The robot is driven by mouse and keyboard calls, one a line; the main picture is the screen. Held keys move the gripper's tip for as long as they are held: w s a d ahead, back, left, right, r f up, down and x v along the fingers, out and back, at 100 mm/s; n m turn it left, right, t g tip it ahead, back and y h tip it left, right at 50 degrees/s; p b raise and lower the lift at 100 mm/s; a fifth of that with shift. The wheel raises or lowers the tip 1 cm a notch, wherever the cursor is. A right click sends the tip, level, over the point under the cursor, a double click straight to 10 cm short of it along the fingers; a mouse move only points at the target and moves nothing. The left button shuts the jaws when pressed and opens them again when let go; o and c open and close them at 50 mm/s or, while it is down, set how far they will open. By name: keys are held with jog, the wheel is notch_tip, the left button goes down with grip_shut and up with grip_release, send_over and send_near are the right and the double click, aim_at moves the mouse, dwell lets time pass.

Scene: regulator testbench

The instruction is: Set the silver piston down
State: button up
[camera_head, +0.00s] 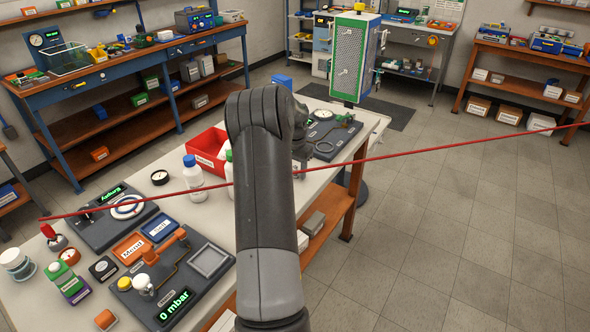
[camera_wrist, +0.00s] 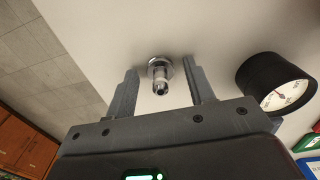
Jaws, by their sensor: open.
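The silver piston (camera_wrist: 160,76) shows in the wrist view as a small shiny stem with a wider round flange, against the white tabletop (camera_wrist: 215,25). It appears to stand on that top. My gripper (camera_wrist: 160,68) is open, with one finger on either side of the piston and a visible gap on both sides. In the head view my own arm covers the middle of the bench, and neither the piston nor the gripper fingers can be made out there.
A black round gauge (camera_wrist: 277,84) stands close to the right finger. On the white bench (camera_head: 188,224) are a red bin (camera_head: 207,150), a white bottle with a blue cap (camera_head: 194,180) and a board with a 0 mbar display (camera_head: 174,308). A thin red line (camera_head: 420,152) crosses the view.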

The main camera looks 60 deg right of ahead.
notch_tip(320, 180, up, 12)
jog(key=w+a+r+n+t, duration=0.1)
jog(key=w+a+r+n, duration=0.3)
jog(key=a, duration=0.7)
jog(key=s+a+r+n+t, duration=0.1)
jog(key=a+r, duration=0.4)
jog(key=a, duration=0.6)
jog(key=w+a+r+n+t, duration=0.1)
jog(key=w+a+r+n, duration=0.3)
jog(key=a, duration=0.7)
jog(key=s+a+f+n+t, duration=0.1)
jog(key=s+a+n, duration=0.3)
jog(key=s+a, duration=0.5)
jog(key=s+a+f+n+t, duration=0.1)
jog(key=s+a+n, duration=0.4)
jog(key=s+a, duration=0.4)
jog(key=a, duration=0.6)
jog(key=shift+f+t, duration=0.2)
jog(key=shift+t, duration=0.1)
